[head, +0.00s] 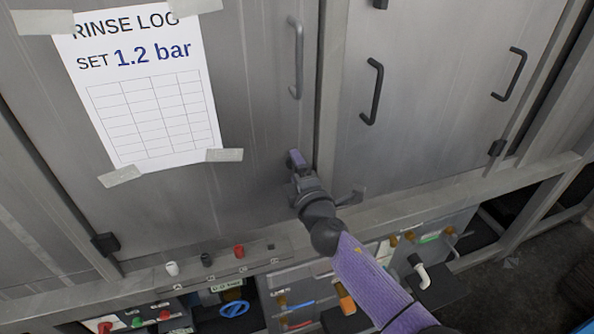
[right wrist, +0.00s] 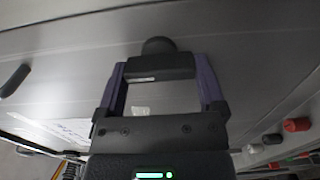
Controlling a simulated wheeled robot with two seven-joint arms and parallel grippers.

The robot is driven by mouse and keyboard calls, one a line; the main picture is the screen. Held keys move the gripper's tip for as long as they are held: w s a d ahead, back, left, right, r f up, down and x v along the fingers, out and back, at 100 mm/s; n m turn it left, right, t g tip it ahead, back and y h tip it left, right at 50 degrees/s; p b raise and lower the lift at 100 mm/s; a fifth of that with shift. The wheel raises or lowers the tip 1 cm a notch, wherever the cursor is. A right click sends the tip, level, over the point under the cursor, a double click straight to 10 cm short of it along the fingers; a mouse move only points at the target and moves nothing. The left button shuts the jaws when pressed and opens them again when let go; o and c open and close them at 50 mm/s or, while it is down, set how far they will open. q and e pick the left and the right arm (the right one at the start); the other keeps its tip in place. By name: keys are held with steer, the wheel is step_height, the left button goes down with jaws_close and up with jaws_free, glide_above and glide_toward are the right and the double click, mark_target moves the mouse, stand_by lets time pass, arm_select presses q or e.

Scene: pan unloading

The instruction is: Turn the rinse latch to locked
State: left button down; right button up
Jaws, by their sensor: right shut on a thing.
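The rinse latch appears to be the black bar (right wrist: 150,68) with a round dark hub in the right wrist view. It lies crosswise between the two purple fingers of my right gripper (right wrist: 161,76), which is shut on it. A small pale label on the bar is too small to read. In the head view, my right gripper (head: 298,163) is at the lower right of the left steel door (head: 255,130) and hides the latch. I cannot tell the latch's locked or unlocked position. My left gripper is out of view.
A taped rinse log sheet (head: 150,105) hangs on the left door. Black handles (head: 374,92) stick out of the right door. Below, a ledge carries white, black and red knobs (head: 239,251). A blue handwheel (head: 235,309) and a white tap-like handle (head: 420,272) sit lower.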

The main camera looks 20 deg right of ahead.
steer(key=o, duration=1)
steer(key=shift+c, duration=0.2)
steer(key=shift+s, duration=0.3)
steer(key=s+p, duration=0.1)
steer(key=s, duration=0.8)
steer(key=shift+s+d+p, duration=0.15)
steer(key=shift+d+p, duration=0.05)
steer(key=shift+p, duration=0.15)
